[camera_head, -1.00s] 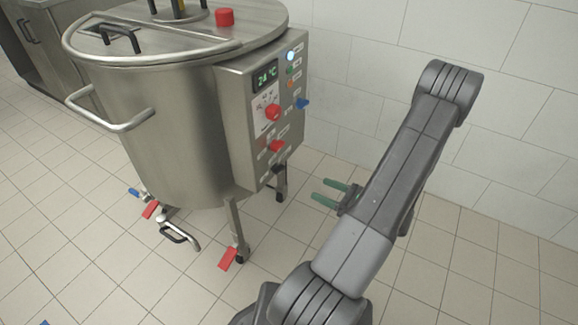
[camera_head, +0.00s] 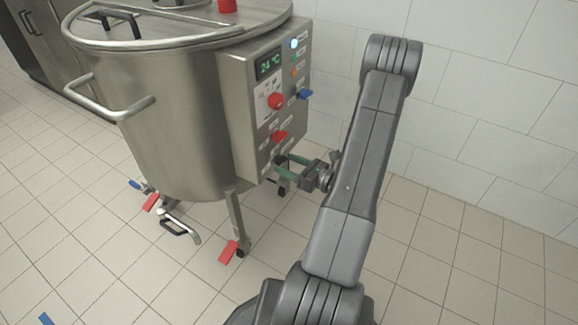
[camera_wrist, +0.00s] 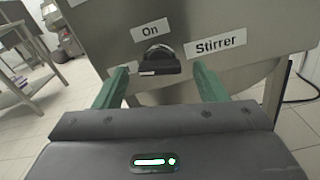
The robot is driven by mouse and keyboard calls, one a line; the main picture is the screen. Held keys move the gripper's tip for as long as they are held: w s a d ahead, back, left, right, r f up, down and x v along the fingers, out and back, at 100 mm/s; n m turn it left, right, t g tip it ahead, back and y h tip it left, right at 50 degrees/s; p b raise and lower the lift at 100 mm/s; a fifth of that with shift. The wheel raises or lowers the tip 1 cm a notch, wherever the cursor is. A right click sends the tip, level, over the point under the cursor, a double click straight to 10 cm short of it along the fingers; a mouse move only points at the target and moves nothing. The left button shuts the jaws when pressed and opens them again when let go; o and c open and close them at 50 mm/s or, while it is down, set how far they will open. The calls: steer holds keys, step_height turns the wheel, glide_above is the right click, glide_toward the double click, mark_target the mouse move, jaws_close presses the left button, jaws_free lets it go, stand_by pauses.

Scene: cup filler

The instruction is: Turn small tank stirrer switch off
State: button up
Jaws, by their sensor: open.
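The steel tank (camera_head: 180,120) stands at the left in the head view, with a control box (camera_head: 240,110) on its right side. In the wrist view the black stirrer switch (camera_wrist: 158,62) sits on the panel between an "On" label (camera_wrist: 151,29) and a "Stirrer" label (camera_wrist: 217,43). Its handle lies roughly level across the picture. My gripper (camera_head: 283,166) is at the lower part of the control box in the head view. In the wrist view its green fingers (camera_wrist: 160,85) are open, one on each side of the switch. Contact with the switch cannot be told.
A red knob (camera_head: 276,101), a red switch (camera_head: 279,136) and a blue switch (camera_head: 304,94) stick out of the control box above my gripper. Red valve handles (camera_head: 229,251) hang low by the tank legs. The tiled floor to the right is clear.

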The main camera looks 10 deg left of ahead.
steer(key=shift+w+a, duration=0.1)
steer(key=shift+a, duration=0.1)
steer(key=c, duration=1)
steer(key=shift+f+n+b, duration=0.15)
steer(key=shift+n+b, duration=0.85)
steer(key=shift+n, duration=0.3)
steer(key=o, duration=1)
